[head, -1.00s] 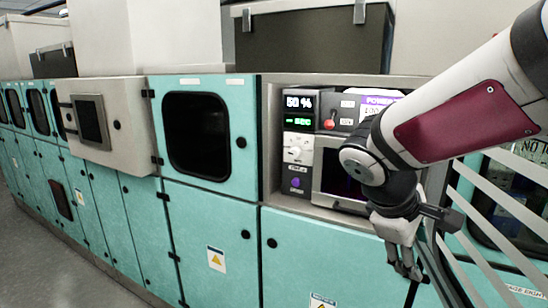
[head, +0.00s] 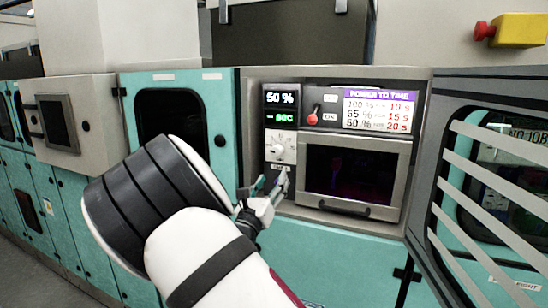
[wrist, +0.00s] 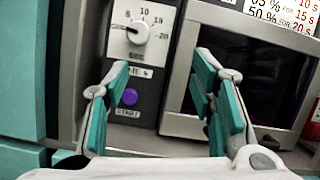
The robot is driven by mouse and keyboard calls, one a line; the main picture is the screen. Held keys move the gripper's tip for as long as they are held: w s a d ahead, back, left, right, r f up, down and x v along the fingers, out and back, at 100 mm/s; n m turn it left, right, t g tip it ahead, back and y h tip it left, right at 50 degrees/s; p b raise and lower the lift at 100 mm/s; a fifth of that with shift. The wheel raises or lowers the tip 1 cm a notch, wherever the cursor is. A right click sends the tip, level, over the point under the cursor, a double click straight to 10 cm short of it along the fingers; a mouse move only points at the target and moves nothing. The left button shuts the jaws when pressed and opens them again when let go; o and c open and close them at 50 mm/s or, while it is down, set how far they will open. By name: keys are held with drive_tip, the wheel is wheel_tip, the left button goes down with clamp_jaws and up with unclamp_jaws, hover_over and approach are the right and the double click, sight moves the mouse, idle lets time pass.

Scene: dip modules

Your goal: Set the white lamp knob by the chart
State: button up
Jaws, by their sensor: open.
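The white lamp knob (head: 278,151) is on the panel left of the dark screen. In the wrist view the knob (wrist: 137,32) is above and between my fingers, on a dial marked 10, 15, 20 and SEC. A dark line on it points left, away from those numbers. The chart (head: 379,111) pairs 100% with 10 s, 65% with 15 s and 50% with 20 s. The upper display (head: 281,98) reads 50%; the green one (head: 281,117) reads a dash and SEC. My gripper (wrist: 162,82) is open and empty, below the knob, apart from it.
A purple START button (wrist: 130,97) is under the knob. A red-tipped lever (head: 313,117) is right of the displays. The dark screen (head: 352,174) with a front handle is right of the knob. An open slatted door (head: 490,190) stands at the right.

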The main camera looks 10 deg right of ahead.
sight(276, 154)
drive_tip(key=shift+n+t+y, duration=0.7)
drive_tip(key=shift+n, duration=0.2)
drive_tip(key=x, duration=0.4)
drive_tip(key=w+a+x, duration=0.1)
drive_tip(key=x, duration=0.3)
drive_tip(key=a+x, duration=0.1)
drive_tip(key=x, duration=0.4)
drive_tip(key=shift+w+f, duration=0.2)
drive_tip(key=shift+w, duration=0.15)
drive_tip(key=c, duration=1.1)
